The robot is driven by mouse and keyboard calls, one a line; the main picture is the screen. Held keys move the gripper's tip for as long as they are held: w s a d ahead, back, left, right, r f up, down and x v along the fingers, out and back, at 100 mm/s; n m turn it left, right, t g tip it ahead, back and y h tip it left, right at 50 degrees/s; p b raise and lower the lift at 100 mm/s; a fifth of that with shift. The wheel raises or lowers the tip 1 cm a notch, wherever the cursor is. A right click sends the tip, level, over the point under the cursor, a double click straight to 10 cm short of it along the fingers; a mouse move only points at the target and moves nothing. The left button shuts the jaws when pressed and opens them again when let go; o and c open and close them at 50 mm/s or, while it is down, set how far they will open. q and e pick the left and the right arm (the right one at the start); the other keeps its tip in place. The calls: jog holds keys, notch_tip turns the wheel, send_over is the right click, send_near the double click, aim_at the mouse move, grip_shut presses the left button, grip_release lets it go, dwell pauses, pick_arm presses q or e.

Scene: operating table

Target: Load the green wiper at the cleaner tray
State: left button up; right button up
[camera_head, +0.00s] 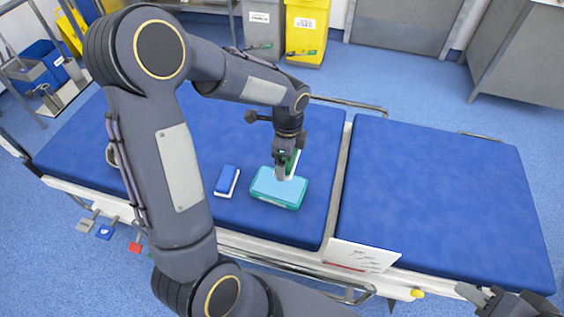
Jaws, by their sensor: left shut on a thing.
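The cleaner tray (294,203) is a teal, rounded rectangle with a light blue inside, lying on the left section of the blue operating table. My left gripper (282,172) points down over the tray's upper part. It is shut on the green wiper (294,157), a green piece with a white edge, partly hidden by the fingers. The wiper stands on edge at the tray's upper rim; I cannot tell whether it touches the tray. My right gripper (484,297) is at the bottom right corner, partly cut off, its jaw opening unclear.
A blue block with a white base (227,181) lies just left of the tray. The right table section (440,200) is bare. A white sign (362,255) stands at the table's near edge. Grey (263,28) and yellow (305,32) bins stand behind the table.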

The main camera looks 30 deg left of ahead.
aim_at(279, 185)
pick_arm(q)
jog(key=m, duration=0.1)
jog(key=s+m, duration=0.1)
jog(key=m, duration=0.2)
jog(key=shift+s+a+f+m, duration=0.2)
jog(key=shift+a+f+m, duration=0.1)
jog(key=shift+a+f, duration=0.1)
jog(key=m, duration=0.2)
jog(key=shift+s+a+f+m, duration=0.2)
jog(key=shift+s+f+m, duration=0.05)
jog(key=shift+s+m, duration=0.15)
notch_tip(279, 185, down, 6)
jog(key=b, duration=0.5)
jog(key=shift+f+b, duration=0.45)
jog(key=shift+b, duration=0.05)
jog(key=shift+f, duration=0.1)
dwell(1.0)
notch_tip(279, 185, up, 7)
jog(key=p, duration=0.7)
